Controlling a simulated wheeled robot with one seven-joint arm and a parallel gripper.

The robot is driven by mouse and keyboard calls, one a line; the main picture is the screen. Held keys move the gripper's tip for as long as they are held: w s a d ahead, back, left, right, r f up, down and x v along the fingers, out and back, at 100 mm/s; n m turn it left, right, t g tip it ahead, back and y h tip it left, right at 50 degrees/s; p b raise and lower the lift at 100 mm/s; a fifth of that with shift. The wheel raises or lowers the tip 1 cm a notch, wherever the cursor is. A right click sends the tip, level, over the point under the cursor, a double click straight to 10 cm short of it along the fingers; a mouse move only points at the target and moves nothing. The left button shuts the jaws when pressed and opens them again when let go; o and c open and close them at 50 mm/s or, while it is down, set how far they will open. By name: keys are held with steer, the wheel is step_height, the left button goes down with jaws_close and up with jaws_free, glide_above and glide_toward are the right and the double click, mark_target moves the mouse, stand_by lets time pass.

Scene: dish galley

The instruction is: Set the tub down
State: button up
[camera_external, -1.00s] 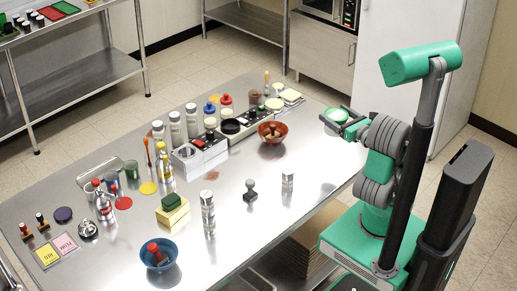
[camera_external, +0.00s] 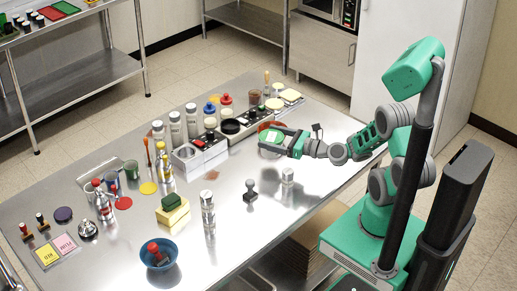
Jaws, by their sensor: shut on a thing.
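My gripper (camera_external: 272,141) is shut on a small tub (camera_external: 271,136) with a pale greenish-white top. The tub is over the far right part of the steel table (camera_external: 275,220), in front of the red-brown bowl (camera_external: 266,126). The fingers hide much of the tub's side. I cannot tell whether its base touches the table or hangs a little above it.
A row of holders with cups and lids (camera_external: 230,127) stands just left of the gripper. A metal shaker (camera_external: 288,176) and a dark stamp (camera_external: 251,191) stand nearer the front. A blue bowl (camera_external: 159,254) is at the near edge. The table's middle is mostly clear.

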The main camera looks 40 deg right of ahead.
steer(key=a+r+n+g+y+b, duration=0.1)
steer(key=a+n+g+y, duration=0.4)
steer(key=a, duration=1)
steer(key=s+a+r+n+g+y, duration=0.15)
steer(key=a+r+y, duration=0.25)
steer(key=a+r, duration=0.4)
steer(key=shift+n+g, duration=0.35)
steer(key=shift+n, duration=0.1)
steer(key=w+a+f, duration=0.2)
steer(key=w+f, duration=0.2)
steer(key=w+a+f, duration=0.2)
steer(key=w+f, duration=0.2)
steer(key=f, duration=0.1)
steer(key=w+a+f+b, duration=0.1)
steer(key=w+a+f, duration=0.2)
steer(key=w+f, duration=0.1)
steer(key=shift+w+f, duration=0.3)
steer(key=shift+f, duration=0.1)
